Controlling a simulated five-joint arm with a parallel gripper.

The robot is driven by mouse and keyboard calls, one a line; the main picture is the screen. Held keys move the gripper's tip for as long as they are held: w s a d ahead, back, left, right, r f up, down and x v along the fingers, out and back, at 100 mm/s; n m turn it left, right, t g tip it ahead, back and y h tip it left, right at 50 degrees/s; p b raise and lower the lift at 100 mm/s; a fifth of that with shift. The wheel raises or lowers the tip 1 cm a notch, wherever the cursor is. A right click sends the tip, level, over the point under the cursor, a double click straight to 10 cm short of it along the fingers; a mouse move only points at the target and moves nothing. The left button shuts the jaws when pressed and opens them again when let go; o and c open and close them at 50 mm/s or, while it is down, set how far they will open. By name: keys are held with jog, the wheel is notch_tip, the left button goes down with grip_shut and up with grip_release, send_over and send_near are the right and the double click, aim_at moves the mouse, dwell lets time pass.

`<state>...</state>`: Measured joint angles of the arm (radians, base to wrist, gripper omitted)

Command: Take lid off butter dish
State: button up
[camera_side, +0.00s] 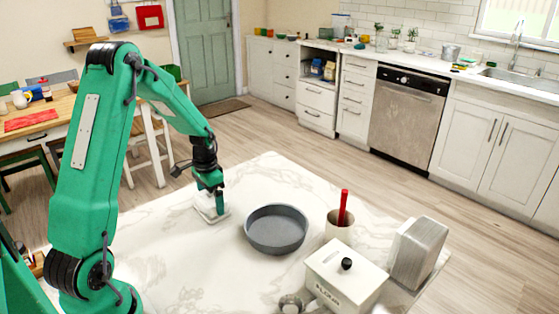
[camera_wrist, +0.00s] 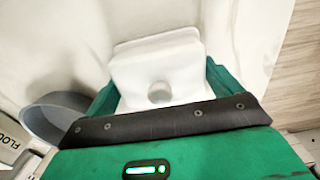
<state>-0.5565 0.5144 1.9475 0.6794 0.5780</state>
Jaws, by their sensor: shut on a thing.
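The white butter dish (camera_side: 203,214) is on the marble-look table, below and partly hidden by my gripper (camera_side: 214,198). In the wrist view, its white lid (camera_wrist: 150,56) with a round knob (camera_wrist: 159,92) lies between the two green fingers of my gripper (camera_wrist: 161,84). The fingers are shut on the lid, one on each side. I cannot tell whether the lid is touching the base or slightly raised; my gripper hides much of it in the side view.
A grey round pan (camera_side: 276,230) stands just right of the dish. Further right are a cup (camera_side: 339,227) with a red-handled utensil, a white flour box (camera_side: 345,280) with a black knob, and a pale upright block (camera_side: 418,254). The table behind the pan is clear.

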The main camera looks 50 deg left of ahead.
jog(key=shift+r, duration=0.45)
jog(key=r, duration=0.3)
jog(key=shift+d+r, duration=0.1)
jog(key=shift+d, duration=0.3)
jog(key=d+r, duration=0.6)
jog(key=d, duration=0.5)
jog(key=shift+r, duration=0.2)
jog(key=shift+w, duration=0.2)
jog(key=w+a+f, duration=0.1)
jog(key=w+a, duration=0.1)
jog(key=w, duration=1.2)
send_over(250, 189)
notch_tip(250, 189, down, 7)
jog(key=shift+f, duration=2)
jog(key=shift+f, duration=0.15)
